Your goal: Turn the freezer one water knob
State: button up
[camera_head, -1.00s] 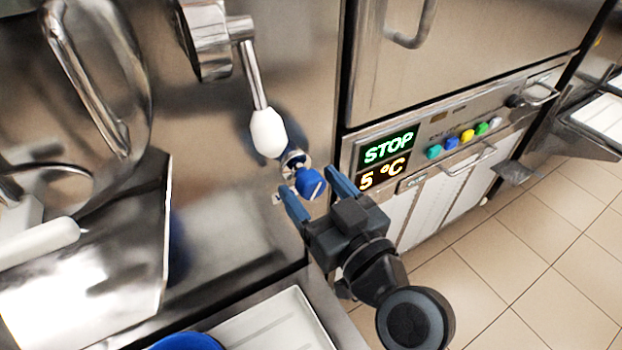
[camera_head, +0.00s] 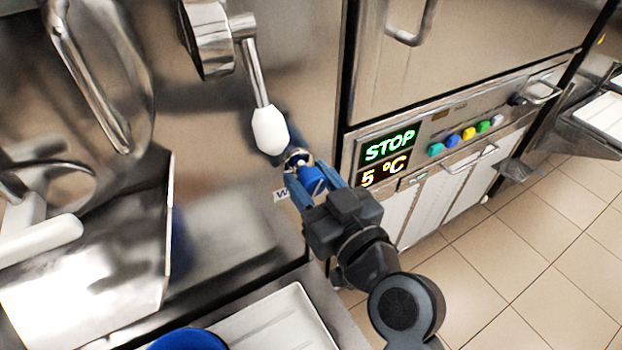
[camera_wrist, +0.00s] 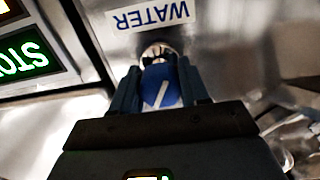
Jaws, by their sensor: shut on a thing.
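The blue water knob (camera_head: 311,180) sits on the front metal panel of the freezer, below a lever with a white handle. My gripper (camera_head: 314,181) has its two blue fingers shut on the knob, one on each side. In the wrist view the knob (camera_wrist: 161,88) shows between the fingers, with a white line across its face running diagonally. A white label reading WATER (camera_wrist: 150,15) appears upside down just above the knob in that view. In the head view the fingers partly cover the knob and the label.
The white-handled lever (camera_head: 270,130) hangs close above the knob. A display reading STOP and 5 °C (camera_head: 388,158) is to the right, with several coloured buttons beside it. A white tray (camera_head: 285,315) and a blue round thing (camera_head: 190,340) are below.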

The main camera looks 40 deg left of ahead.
jog(key=shift+m, duration=0.3)
jog(key=shift+c, duration=0.3)
jog(key=m+p, duration=0.1)
jog(key=m, duration=0.4)
jog(key=shift+s+m, duration=0.1)
jog(key=shift+m, duration=0.3)
jog(key=m+p, duration=0.2)
jog(key=m, duration=0.3)
jog(key=shift+s+a+m, duration=0.1)
jog(key=shift+a+m, duration=0.05)
jog(key=shift+m, duration=0.25)
jog(key=o, duration=1.1)
jog(key=shift+c, duration=0.2)
jog(key=b+v, duration=0.1)
jog(key=v, duration=0.7)
